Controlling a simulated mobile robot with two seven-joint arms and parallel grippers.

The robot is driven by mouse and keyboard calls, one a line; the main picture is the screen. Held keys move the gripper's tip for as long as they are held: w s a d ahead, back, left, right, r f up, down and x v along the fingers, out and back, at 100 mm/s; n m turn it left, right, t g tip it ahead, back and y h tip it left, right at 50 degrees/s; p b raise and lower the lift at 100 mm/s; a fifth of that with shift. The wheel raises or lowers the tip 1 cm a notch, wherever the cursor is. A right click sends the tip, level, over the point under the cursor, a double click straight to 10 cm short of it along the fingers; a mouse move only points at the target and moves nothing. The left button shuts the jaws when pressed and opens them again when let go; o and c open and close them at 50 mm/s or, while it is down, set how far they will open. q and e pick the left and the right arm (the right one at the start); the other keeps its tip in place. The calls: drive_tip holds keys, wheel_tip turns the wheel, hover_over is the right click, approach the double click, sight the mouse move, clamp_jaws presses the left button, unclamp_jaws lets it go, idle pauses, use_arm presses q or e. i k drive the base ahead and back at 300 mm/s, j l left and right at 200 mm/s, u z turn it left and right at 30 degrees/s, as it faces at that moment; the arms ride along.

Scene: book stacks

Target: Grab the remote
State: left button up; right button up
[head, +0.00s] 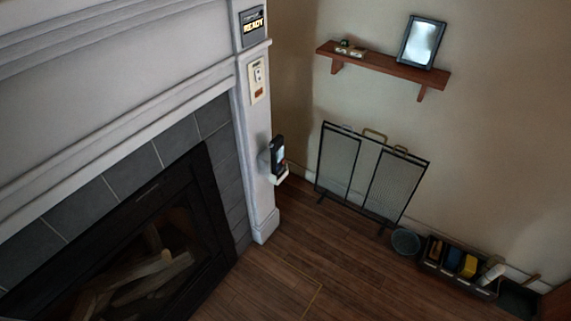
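A dark, slim handheld device that looks like the remote (277,153) stands upright in a small white holder (280,174) on the side of the white fireplace surround. It has a pale screen area on its face and a small red mark low down. Neither of my grippers shows in the head view, and nothing is seen touching the remote.
The fireplace (140,260) with logs fills the left. A display reading "READY" (253,26) and a switch plate (258,80) sit above the remote. A mesh screen (340,160), bucket (406,242) and caddy (432,254) line the wall. The wooden floor (330,270) in front is clear.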

sight(277, 155)
drive_tip(key=k+l, duration=0.1)
drive_tip(key=l, duration=0.35)
drive_tip(key=l+u, duration=0.15)
drive_tip(key=l, duration=0.3)
drive_tip(key=l+u, duration=0.15)
drive_tip(key=l, duration=0.3)
drive_tip(key=k+l+u, duration=0.1)
drive_tip(key=l, duration=0.35)
drive_tip(key=i+l+u, duration=0.15)
drive_tip(key=l, duration=0.3)
drive_tip(key=i+l+u, duration=0.2)
drive_tip(key=l, duration=0.25)
drive_tip(key=i+l+u, duration=0.45)
drive_tip(key=i+l, duration=0.2)
drive_tip(key=i+l+u, duration=0.1)
drive_tip(key=i, duration=0.4)
drive_tip(key=i+l+u, duration=0.1)
drive_tip(key=i, duration=0.4)
drive_tip(key=l, duration=0.1)
